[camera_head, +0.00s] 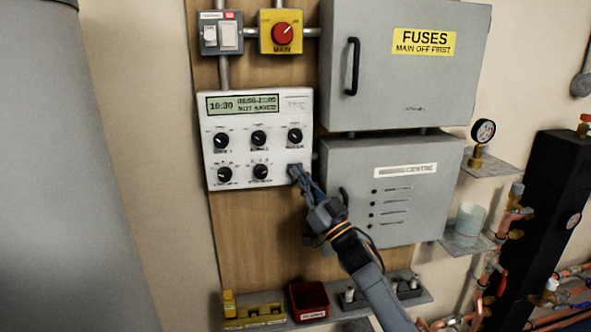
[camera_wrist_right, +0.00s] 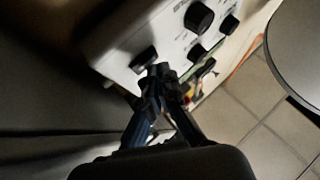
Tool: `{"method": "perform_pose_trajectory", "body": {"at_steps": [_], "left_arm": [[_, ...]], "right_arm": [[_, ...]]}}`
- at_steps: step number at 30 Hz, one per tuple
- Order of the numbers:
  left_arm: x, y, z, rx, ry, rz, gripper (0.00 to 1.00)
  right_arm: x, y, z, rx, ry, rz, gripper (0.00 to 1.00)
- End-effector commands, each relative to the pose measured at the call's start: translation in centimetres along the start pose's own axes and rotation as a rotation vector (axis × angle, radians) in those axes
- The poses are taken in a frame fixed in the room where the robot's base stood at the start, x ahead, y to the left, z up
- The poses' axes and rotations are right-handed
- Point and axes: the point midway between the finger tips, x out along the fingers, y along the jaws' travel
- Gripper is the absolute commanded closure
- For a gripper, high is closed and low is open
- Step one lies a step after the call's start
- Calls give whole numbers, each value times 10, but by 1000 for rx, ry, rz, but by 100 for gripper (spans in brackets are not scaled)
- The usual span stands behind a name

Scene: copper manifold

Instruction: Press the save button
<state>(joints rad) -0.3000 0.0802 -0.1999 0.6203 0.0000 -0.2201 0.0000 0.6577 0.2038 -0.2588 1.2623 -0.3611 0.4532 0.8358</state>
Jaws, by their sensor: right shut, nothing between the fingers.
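The white control panel (camera_head: 257,140) hangs on a wooden board and has several black knobs and a display (camera_head: 242,104) reading "10:30" and "NOT SAVED". My right gripper (camera_head: 297,172) is shut and empty, with its fingertips at the panel's lower right corner. The save button is not visible; the fingertips cover that corner. In the right wrist view my right gripper (camera_wrist_right: 158,72) has its closed tips at the panel face (camera_wrist_right: 165,32), close to the dark knobs. I cannot tell whether the tips touch the panel. My left gripper is not in view.
A grey fuse box (camera_head: 400,85) and a second grey cabinet (camera_head: 410,205) with black handles stand to the panel's right. A red main switch (camera_head: 283,33) is above. A shelf below holds a red bin (camera_head: 309,300). Copper pipes (camera_head: 560,300) run at lower right.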

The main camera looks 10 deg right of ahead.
Motion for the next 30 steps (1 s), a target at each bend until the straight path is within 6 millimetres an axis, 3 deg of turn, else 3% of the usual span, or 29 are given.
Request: {"method": "perform_pose_trajectory", "body": {"at_steps": [30], "left_arm": [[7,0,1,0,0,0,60]], "right_arm": [[11,8,0,-4,7,4,100]]}}
